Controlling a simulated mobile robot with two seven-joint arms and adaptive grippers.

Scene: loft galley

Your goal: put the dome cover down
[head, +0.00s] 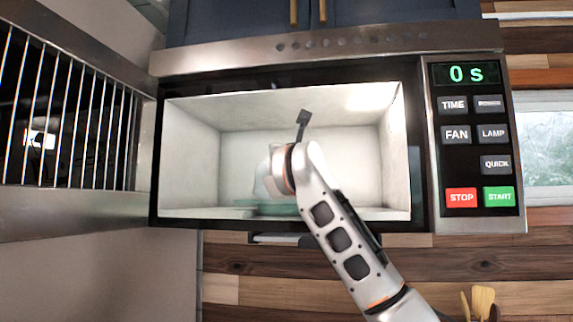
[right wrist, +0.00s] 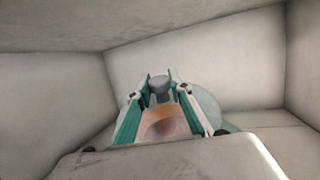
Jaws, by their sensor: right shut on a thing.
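The clear dome cover (head: 262,183) is inside the open microwave (head: 195,140), low over a green plate (head: 262,208). In the right wrist view, my right gripper (right wrist: 160,82) is shut on the grey knob at the top of the dome cover (right wrist: 207,108). Something orange-brown (right wrist: 165,124) shows between the fingers, apparently through the dome. My right arm hides much of the dome and plate in the head view. I cannot tell whether the dome's rim touches the plate. My left gripper is not in view.
The microwave's pale walls stand close around my right arm, with some free room on both sides. Its control panel (head: 474,135) on the right reads 0 s.

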